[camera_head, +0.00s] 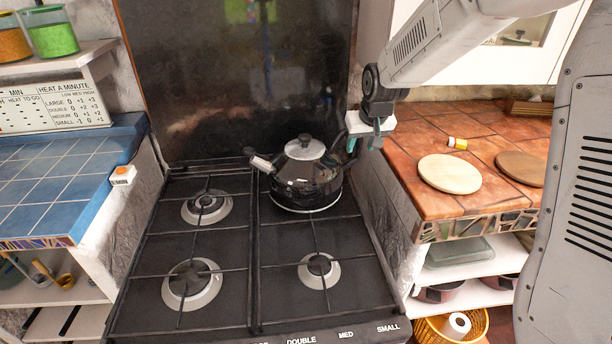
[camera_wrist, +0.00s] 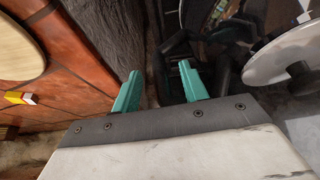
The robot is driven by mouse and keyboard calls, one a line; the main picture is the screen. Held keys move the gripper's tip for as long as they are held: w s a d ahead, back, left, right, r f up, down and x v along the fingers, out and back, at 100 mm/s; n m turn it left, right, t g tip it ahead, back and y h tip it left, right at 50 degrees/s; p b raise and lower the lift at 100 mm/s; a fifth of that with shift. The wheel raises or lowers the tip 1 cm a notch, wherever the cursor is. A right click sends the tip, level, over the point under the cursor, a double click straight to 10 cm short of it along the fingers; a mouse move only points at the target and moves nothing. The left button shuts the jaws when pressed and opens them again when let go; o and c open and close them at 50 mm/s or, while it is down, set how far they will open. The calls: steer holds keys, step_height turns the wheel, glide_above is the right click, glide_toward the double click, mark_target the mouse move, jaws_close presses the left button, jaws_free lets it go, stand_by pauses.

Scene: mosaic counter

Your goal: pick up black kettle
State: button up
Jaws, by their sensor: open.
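The black kettle (camera_head: 306,182) stands upright on the back right burner of the stove. It has a silver lid with a black knob, and a spout pointing left. My gripper (camera_head: 362,148) is at the kettle's upper right, with its teal fingers apart. In the wrist view my gripper (camera_wrist: 159,76) is open, and the kettle's lid (camera_wrist: 275,55) shows at the right edge.
The stove's other burners (camera_head: 192,284) are empty. A dark back panel (camera_head: 230,75) rises behind. The tiled counter at right holds a round pale board (camera_head: 449,174), a brown board (camera_head: 522,167) and a small yellow-and-white item (camera_head: 457,143). A blue-tiled counter (camera_head: 50,190) is at left.

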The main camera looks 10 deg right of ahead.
steer(key=shift+x, duration=0.9)
steer(key=shift+c, duration=0.3)
